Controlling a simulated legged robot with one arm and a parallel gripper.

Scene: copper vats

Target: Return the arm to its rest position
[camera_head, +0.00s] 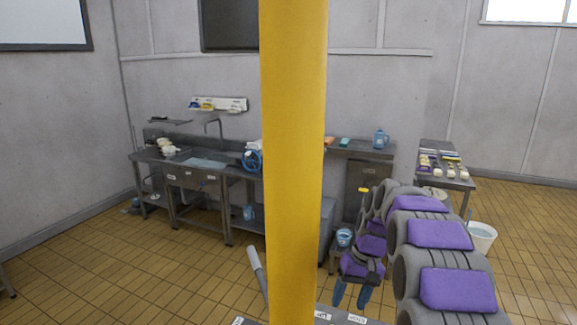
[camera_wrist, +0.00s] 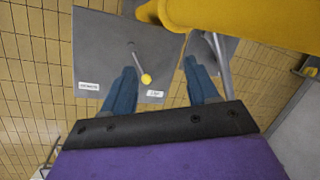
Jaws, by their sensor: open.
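My gripper (camera_head: 350,301) is at the lower right of the head view, at the end of my grey and purple arm. Its two blue fingers point down and stand apart, with nothing between them. In the wrist view my gripper (camera_wrist: 160,68) is open above a grey panel (camera_wrist: 100,50). A lever with a yellow knob (camera_wrist: 146,79) stands on that panel and appears between the fingers in the picture. I cannot tell how far below the fingers it is. The arm is bent, with its links stacked at the right of the head view.
A thick yellow post (camera_head: 293,160) crosses the head view and hides the middle. A steel sink bench (camera_head: 185,180) stands along the back wall. A small table (camera_head: 455,183) with several items and a white bucket (camera_head: 481,238) are at right. Tiled floor (camera_head: 150,270) is open at left.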

